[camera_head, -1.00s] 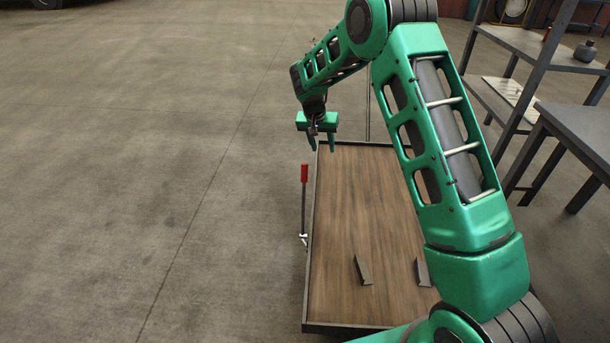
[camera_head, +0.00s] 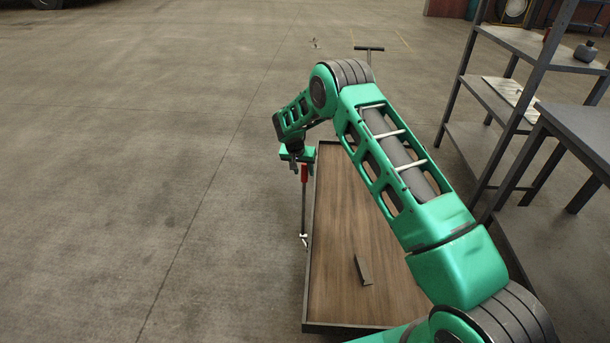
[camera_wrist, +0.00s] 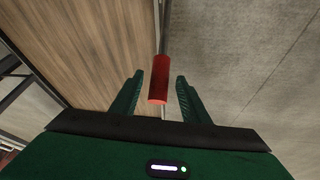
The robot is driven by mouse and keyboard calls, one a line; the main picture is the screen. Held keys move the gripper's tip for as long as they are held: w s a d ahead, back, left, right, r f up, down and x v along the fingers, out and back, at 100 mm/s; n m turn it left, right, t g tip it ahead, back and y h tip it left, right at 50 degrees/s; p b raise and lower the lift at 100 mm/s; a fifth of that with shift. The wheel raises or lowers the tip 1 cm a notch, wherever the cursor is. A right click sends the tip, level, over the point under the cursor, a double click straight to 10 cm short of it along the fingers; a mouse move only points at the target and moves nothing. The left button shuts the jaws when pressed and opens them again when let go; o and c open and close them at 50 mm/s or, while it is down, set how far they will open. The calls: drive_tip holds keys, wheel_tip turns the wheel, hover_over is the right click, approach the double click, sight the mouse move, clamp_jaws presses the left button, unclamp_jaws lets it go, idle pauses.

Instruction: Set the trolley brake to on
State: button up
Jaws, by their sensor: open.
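The trolley (camera_head: 345,270) has a wooden deck with a dark rim and stands on the concrete floor. Its brake lever (camera_head: 303,205) is a thin upright rod with a red grip at the trolley's left edge. My gripper (camera_head: 303,163) is at the top of this lever, pointing down. In the wrist view, the red grip (camera_wrist: 159,80) lies between the two green fingers of my gripper (camera_wrist: 158,90), with a gap visible on both sides. The fingers are open. The lever's lower end meets a small light fitting (camera_head: 303,239) beside the deck edge.
A dark bracket (camera_head: 363,270) stands on the deck. The trolley's T-shaped handle (camera_head: 368,49) rises at the far end. A grey shelf unit (camera_head: 490,100) and a grey table (camera_head: 580,125) stand on the right. The floor (camera_head: 120,180) on the left is clear.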

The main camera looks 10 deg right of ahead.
drive_tip(key=shift+x, duration=1.25)
drive_tip(key=shift+c, duration=0.4)
